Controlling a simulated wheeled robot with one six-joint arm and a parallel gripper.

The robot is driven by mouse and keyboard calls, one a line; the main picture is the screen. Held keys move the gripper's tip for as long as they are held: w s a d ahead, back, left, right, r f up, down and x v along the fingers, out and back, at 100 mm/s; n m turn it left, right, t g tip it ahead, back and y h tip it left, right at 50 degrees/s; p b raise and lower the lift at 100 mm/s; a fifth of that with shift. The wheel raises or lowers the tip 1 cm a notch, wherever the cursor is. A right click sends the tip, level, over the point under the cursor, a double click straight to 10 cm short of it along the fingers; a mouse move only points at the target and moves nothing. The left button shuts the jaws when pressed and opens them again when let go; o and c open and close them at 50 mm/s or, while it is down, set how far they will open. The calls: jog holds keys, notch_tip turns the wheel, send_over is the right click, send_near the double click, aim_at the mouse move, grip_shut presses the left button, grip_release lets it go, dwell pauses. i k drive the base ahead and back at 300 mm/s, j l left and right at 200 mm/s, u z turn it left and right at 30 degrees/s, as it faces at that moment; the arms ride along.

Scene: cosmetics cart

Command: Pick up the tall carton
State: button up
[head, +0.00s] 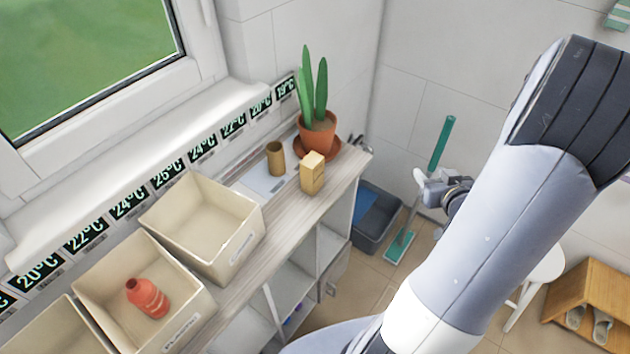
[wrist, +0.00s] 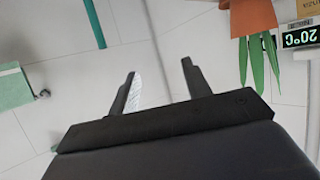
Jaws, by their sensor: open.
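The tall carton (head: 312,173) is a small tan-yellow upright box near the far end of the shelf top, in the head view. It stands beside a brown cylinder and in front of the potted plant. My gripper (head: 424,186) is to the right of the carton, apart from it, beyond the shelf's end. In the wrist view my gripper (wrist: 157,72) is open, with nothing between its fingers. The carton does not show in the wrist view.
A brown cylinder (head: 276,158) and a potted plant (head: 318,133) stand close to the carton. Beige bins (head: 246,237) line the shelf top (head: 290,215); one holds a red bottle (head: 148,297). A grey bin (head: 375,222) and a green broom (head: 441,143) are beyond the shelf.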

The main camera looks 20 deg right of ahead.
aim_at(312, 168)
jog(key=k+u, duration=0.3)
jog(key=k+j+u, duration=0.1)
jog(key=k+u, duration=0.25)
jog(key=i+l+u, duration=0.1)
jog(key=l+u, duration=0.25)
jog(key=i+l+u, duration=0.1)
jog(key=l+u, duration=0.65)
jog(key=l, duration=0.25)
